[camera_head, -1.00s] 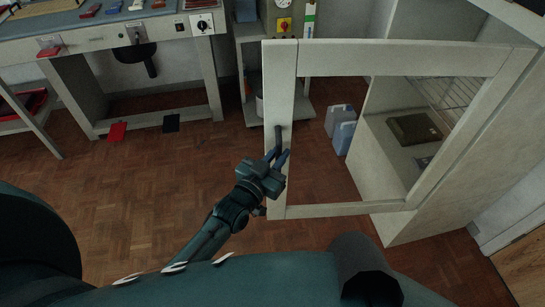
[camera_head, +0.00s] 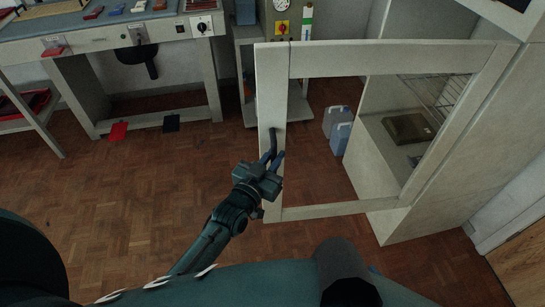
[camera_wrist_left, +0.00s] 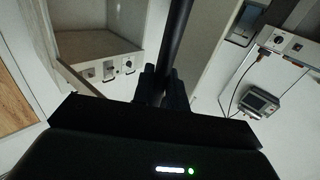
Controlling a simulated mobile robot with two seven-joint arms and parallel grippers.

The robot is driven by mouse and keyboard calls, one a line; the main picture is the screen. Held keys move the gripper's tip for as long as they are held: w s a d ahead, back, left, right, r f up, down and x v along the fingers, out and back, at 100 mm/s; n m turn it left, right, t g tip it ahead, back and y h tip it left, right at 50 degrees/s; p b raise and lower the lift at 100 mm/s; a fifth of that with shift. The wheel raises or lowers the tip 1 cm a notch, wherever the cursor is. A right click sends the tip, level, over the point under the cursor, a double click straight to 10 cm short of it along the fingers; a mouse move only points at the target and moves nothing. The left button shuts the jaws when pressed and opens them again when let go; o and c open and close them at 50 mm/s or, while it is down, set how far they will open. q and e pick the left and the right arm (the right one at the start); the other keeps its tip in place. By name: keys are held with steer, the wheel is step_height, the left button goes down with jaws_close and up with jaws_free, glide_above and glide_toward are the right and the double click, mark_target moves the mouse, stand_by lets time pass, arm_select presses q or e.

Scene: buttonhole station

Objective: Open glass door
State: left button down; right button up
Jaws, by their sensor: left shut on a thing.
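The glass door (camera_head: 271,92) has a pale frame around a clear pane and stands swung out from the pale cabinet (camera_head: 440,205), partly open. Its dark upright bar handle (camera_head: 273,140) is on the left stile. My left gripper (camera_head: 271,165) is shut on the lower part of the handle. In the left wrist view the dark handle bar (camera_wrist_left: 178,40) runs up from between the fingers (camera_wrist_left: 163,88). The fingers hide the handle's lower end. My right gripper does not show.
Inside the cabinet are a wire rack (camera_head: 440,92) and a dark olive box (camera_head: 408,128). Blue-and-white containers (camera_head: 340,132) stand on the floor behind the door. A workbench (camera_head: 110,38) is at the back left.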

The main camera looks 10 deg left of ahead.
arm_select(q)
steer(key=c, duration=1.5)
jaws_free()
steer(key=shift+d, duration=0.3)
steer(key=shift+c, duration=0.2)
steer(key=shift+o, duration=0.2)
steer(key=shift+a, duration=0.1)
steer(key=v, duration=1.3)
steer(key=shift+b, duration=0.3)
steer(key=shift+a+r, duration=0.1)
steer(key=s+f+g+y+p, duration=0.1)
steer(key=s+f+g, duration=0.5)
steer(key=s, duration=0.3)
steer(key=shift+s+f+g+y, duration=0.3)
steer(key=shift+f+g, duration=0.1)
steer(key=shift+f, duration=0.3)
